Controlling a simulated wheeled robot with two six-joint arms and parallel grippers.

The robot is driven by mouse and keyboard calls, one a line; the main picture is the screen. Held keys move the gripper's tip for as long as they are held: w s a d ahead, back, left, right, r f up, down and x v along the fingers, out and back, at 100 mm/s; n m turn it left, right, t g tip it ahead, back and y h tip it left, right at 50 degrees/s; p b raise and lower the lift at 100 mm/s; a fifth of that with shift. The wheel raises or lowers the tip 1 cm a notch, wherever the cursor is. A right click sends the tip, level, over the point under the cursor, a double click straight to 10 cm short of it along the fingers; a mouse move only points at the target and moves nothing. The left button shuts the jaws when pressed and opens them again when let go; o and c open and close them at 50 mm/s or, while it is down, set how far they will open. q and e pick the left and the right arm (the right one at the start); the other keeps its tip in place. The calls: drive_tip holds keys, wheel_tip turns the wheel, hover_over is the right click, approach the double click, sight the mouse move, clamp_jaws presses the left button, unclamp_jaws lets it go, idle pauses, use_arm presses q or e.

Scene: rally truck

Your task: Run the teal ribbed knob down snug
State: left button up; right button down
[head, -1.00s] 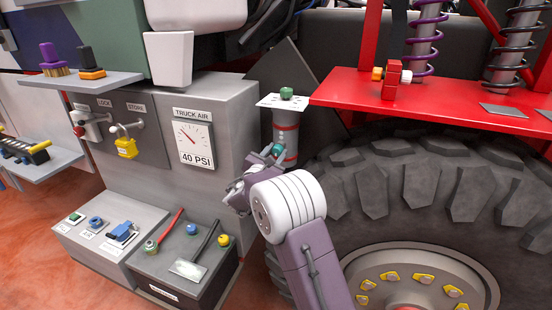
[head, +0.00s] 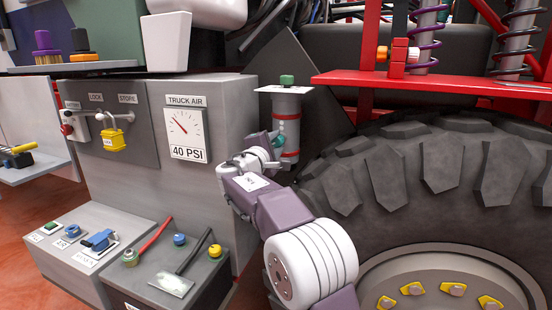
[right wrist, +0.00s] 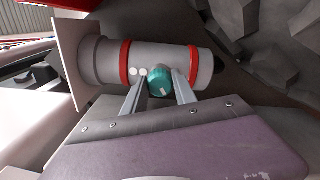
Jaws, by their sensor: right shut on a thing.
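The teal ribbed knob (right wrist: 160,82) sticks out from the side of a grey canister (right wrist: 155,62) with red bands. In the right wrist view it sits between the two fingertips of my right gripper (right wrist: 160,88), which is shut on it. A pale mark shows on the knob's face. In the head view the knob (head: 281,140) is small and partly hidden by my right gripper (head: 273,140), which reaches the canister (head: 287,108) from the front. How far the knob is screwed in cannot be told. My left gripper is not in view.
A green cap (head: 287,79) tops the canister above a white plate. The big tyre (head: 430,170) is close on the right, under a red shelf (head: 430,84). The grey cabinet with the pressure gauge (head: 186,134) stands left. Small fittings sit on low boxes below.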

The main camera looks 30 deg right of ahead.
drive_tip(key=m+b, duration=0.3)
drive_tip(key=shift+f+m, duration=0.3)
drive_tip(key=shift+f, duration=0.05)
drive_tip(key=shift+r+m+b, duration=0.1)
drive_tip(key=shift+m+b, duration=1.35)
drive_tip(key=shift+m, duration=0.05)
drive_tip(key=c, duration=1.1)
unclamp_jaws()
drive_tip(key=shift+o, duration=0.5)
drive_tip(key=shift+r, duration=0.1)
drive_tip(key=shift+s+a, duration=0.1)
